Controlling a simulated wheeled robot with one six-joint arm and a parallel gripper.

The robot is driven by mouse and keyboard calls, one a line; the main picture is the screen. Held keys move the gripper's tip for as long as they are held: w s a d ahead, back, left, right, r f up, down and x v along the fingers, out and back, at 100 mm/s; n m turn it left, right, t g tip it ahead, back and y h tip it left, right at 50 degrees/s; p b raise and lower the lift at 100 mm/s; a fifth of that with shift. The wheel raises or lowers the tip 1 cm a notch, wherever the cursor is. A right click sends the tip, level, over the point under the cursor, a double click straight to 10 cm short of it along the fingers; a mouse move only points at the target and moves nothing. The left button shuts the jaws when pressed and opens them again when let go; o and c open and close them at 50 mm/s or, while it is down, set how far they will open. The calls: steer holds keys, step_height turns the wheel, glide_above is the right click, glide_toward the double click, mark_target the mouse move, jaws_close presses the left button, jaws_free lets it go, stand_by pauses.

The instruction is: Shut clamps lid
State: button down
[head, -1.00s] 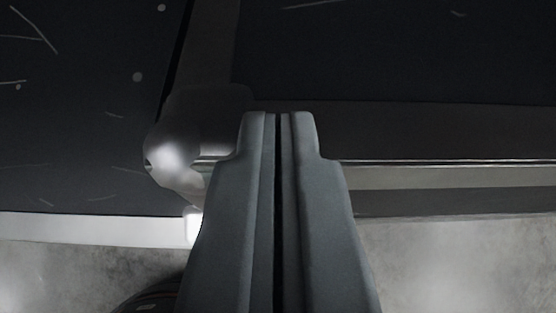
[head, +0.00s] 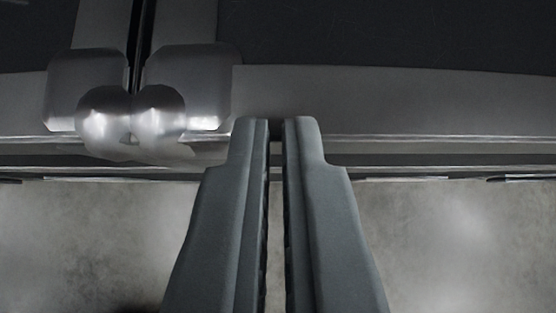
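My gripper (head: 276,128) points forward at the lower middle, its two grey fingers a narrow gap apart with nothing visible between them. Its tips overlap the front edge of a dark panel with a grey metal rim (head: 400,92), which looks like a lid. Left of the tips, two rounded shiny metal knobs, the left knob (head: 105,122) and the right knob (head: 160,112), sit side by side on rounded corner plates at the panel seam. They look in contact. I cannot tell whether they are clamps. No clamp lever shows clearly.
A second dark panel (head: 35,40) lies left of a narrow black seam (head: 140,35). A thin metal ledge (head: 450,160) runs below the rim. Mottled grey floor (head: 450,250) is open below it.

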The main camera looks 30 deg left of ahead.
steer(key=f, duration=0.1)
steer(key=s+f, duration=0.1)
steer(key=d+f, duration=0.1)
steer(key=shift+s, duration=0.25)
steer(key=shift+a+r, duration=0.65)
steer(key=shift+r, duration=1.3)
steer(key=s+d+f, duration=0.4)
steer(key=s+d, duration=0.2)
steer(key=s, duration=0.1)
steer(key=s+d+r+m+t+h, duration=0.1)
steer(key=s+r, duration=0.3)
steer(key=r, duration=0.6)
steer(key=s+r+m+t+h, duration=0.1)
steer(key=s+r, duration=0.2)
steer(key=r, duration=0.8)
steer(key=s+d+r+m+t+h, duration=0.1)
steer(key=s+r, duration=0.3)
steer(key=r, duration=0.6)
steer(key=s+r+m+t+h, duration=0.1)
steer(key=s+r+m+t, duration=0.1)
steer(key=s+r, duration=0.6)
steer(key=s+d+r+m+t+h, duration=0.1)
steer(key=s+r+t, duration=0.3)
steer(key=r, duration=0.9)
steer(key=s+m, duration=0.1)
steer(key=s, duration=0.2)
steer(key=shift+s+t, duration=0.35)
steer(key=shift+t, duration=0.05)
steer(key=shift+f, duration=0.1)
